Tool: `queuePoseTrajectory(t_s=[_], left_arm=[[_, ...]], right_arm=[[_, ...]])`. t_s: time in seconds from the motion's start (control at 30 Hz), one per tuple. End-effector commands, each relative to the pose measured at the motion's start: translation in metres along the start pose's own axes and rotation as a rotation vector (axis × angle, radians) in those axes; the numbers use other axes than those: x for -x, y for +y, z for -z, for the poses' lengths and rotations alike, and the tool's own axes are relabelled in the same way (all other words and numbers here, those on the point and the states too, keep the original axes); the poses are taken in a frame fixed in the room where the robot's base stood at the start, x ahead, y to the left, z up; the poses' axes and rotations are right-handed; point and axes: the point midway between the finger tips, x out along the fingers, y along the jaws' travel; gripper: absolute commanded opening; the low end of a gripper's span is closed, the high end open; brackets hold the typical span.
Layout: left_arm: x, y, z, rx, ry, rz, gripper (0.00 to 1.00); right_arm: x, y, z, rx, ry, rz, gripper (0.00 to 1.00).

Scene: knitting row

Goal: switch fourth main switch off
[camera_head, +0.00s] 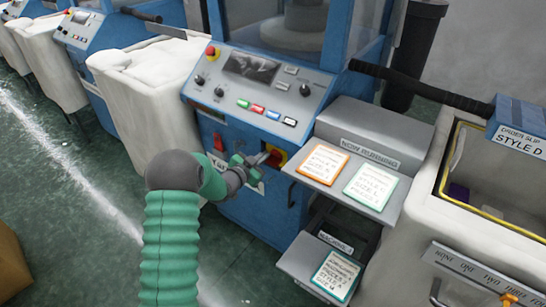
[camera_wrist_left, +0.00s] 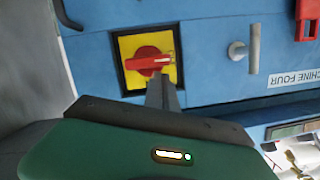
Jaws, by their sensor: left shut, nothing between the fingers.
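The main switch is a red rotary knob on a yellow square plate, on the blue front of the machine. In the head view the switch (camera_head: 277,156) sits below the control panel, partly hidden by my left gripper (camera_head: 262,158). In the left wrist view the red knob (camera_wrist_left: 148,60) shows clearly, its handle lying roughly level. A label reading MACHINE FOUR (camera_wrist_left: 295,78) is on the same blue front. My left gripper (camera_wrist_left: 162,90) is shut and empty, its tips right at the plate's edge beside the knob. I cannot tell whether they touch. My right gripper is not in view.
A sloped control panel (camera_head: 262,85) with coloured buttons and knobs is above the switch. A grey shelf with cards (camera_head: 323,162) juts out to its right, with a lower tray (camera_head: 318,268) beneath. A white bin (camera_head: 147,75) stands left. Green floor (camera_head: 95,200) is open at lower left.

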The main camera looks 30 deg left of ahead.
Motion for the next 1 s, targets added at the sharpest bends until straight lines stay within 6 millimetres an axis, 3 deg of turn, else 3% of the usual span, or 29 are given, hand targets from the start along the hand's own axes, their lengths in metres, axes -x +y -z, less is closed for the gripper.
queuePoseTrajectory(t_s=[0.1, 0.33, 1.0], left_arm=[[0.001, -0.005, 0.001, 0.098, -0.001, -0.023, 0.0], [-0.001, -0.008, -0.005, 0.255, 0.001, -0.062, 0.0], [-0.003, -0.009, -0.012, 0.256, -0.001, -0.064, 0.0]], right_arm=[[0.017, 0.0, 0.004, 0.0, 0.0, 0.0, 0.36], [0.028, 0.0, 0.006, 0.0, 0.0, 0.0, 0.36], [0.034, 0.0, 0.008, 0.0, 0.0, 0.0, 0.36]])
